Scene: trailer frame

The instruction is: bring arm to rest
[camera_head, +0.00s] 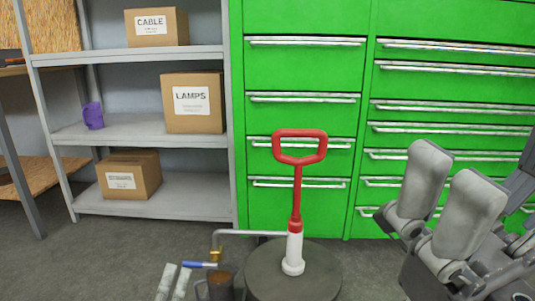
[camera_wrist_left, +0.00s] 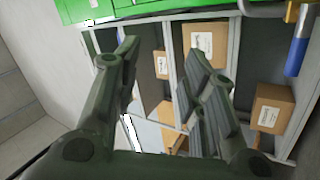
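My left gripper (camera_head: 173,281) shows only as two grey fingertips at the bottom of the head view. In the left wrist view my left gripper (camera_wrist_left: 165,75) is open, with its fingers wide apart and nothing between them. A blue valve handle (camera_head: 199,265) is close to its right, not held; the handle also shows at the upper right of the left wrist view (camera_wrist_left: 298,48). My right gripper (camera_head: 450,195) is large at the right of the head view. Its two grey fingers stand apart and empty, in front of the green drawers.
A red-handled, white-based tool (camera_head: 297,180) stands upright on a dark round top (camera_head: 262,278). A grey pipe (camera_head: 255,233) passes behind it. Grey shelves (camera_head: 150,54) with cardboard boxes (camera_head: 192,103) and a purple item (camera_head: 93,115) stand behind, beside green drawers (camera_head: 300,70).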

